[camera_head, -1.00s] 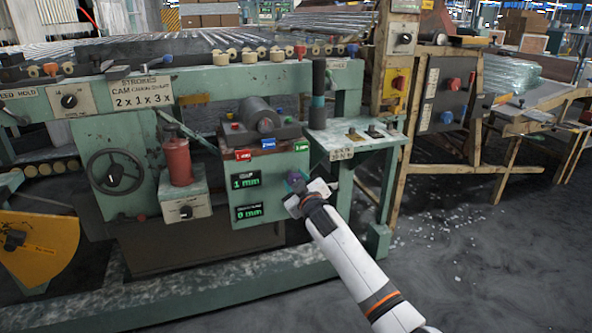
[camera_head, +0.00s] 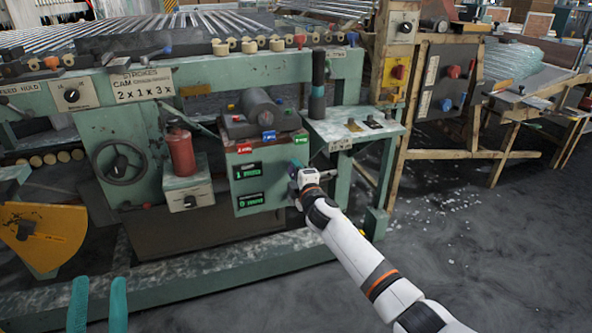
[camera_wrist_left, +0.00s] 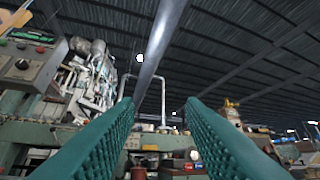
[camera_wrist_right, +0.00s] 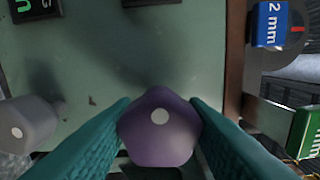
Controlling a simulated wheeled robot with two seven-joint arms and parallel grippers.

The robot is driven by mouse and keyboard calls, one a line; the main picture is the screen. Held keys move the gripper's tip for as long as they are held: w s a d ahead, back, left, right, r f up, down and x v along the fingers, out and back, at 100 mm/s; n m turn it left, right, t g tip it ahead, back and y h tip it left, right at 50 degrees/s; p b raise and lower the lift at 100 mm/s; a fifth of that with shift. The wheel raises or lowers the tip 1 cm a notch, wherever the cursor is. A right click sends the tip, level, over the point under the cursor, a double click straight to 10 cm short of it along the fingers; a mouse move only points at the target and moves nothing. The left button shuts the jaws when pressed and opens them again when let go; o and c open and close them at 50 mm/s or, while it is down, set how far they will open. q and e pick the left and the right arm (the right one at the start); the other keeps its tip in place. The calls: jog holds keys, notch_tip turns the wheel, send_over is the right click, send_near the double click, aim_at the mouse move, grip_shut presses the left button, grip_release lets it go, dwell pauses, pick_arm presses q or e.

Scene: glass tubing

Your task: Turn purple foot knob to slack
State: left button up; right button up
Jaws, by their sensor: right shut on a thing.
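The purple knob (camera_wrist_right: 160,128) is a five-sided knob with a pale dot, on the front of the green control box (camera_head: 240,180). My right gripper (camera_wrist_right: 160,112) is shut on it, one teal finger against each side. In the head view my right gripper (camera_head: 299,176) is at the box's right edge, and the knob is mostly hidden there. My left gripper (camera_head: 99,281) is open and empty at the bottom left, low and away from the machine. Its two teal fingers stand apart in the left wrist view (camera_wrist_left: 158,105).
A grey knob (camera_wrist_right: 27,124) sits beside the purple one. A red cylinder (camera_head: 181,152) and handwheel (camera_head: 121,161) stand left. The floor at right is mostly clear.

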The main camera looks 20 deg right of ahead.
jog(key=n+p, duration=0.1)
jog(key=n, duration=0.4)
jog(key=shift+n, duration=0.4)
jog(key=n, duration=0.3)
jog(key=shift+p, duration=0.35)
pick_arm(q)
jog(key=w+f+g+y, duration=0.2)
jog(key=w+f+g, duration=0.1)
jog(key=f+g, duration=0.2)
jog(key=shift+w+f+g, duration=0.4)
jog(key=shift+f, duration=0.6)
pick_arm(e)
jog(key=shift+n, duration=1.1)
jog(key=o, duration=1)
